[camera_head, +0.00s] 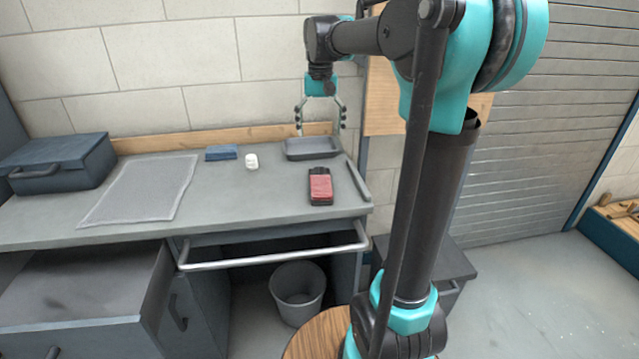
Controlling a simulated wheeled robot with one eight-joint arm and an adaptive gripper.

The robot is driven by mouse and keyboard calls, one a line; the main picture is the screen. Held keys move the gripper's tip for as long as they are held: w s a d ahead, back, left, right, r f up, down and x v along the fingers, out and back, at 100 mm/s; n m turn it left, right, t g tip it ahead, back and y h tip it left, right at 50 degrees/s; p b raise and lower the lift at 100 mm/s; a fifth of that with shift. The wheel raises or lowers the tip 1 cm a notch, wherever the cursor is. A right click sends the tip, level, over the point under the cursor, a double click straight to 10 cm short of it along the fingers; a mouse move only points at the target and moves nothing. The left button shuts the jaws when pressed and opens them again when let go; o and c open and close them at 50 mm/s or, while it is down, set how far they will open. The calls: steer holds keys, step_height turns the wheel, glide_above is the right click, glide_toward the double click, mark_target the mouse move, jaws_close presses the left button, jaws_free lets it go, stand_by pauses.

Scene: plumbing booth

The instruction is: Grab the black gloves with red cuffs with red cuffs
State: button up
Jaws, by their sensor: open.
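The black gloves with red cuffs (320,187) lie folded on the right part of the grey workbench top (235,195). The red part faces up, with black showing at its upper end and along the lower edge. My gripper (319,131) points down above the back of the bench, over a grey tray (311,149). It is open and empty, its two thin fingers spread apart. It is behind the gloves as seen here and apart from them.
A grey mat (143,190), a blue box or cloth (221,153) and a small white item (251,161) lie on the bench. A blue toolbox (58,163) stands at the left. A bin (298,293) stands below.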

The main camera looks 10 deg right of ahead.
glide_above(321, 180)
step_height(321, 180, down, 11)
steer(key=shift+w+a+f, duration=0.1)
steer(key=shift+f, duration=0.05)
steer(key=shift+s+f, duration=0.2)
steer(key=shift+f, duration=2.7)
steer(key=c, duration=1.3)
steer(key=shift+o, duration=0.2)
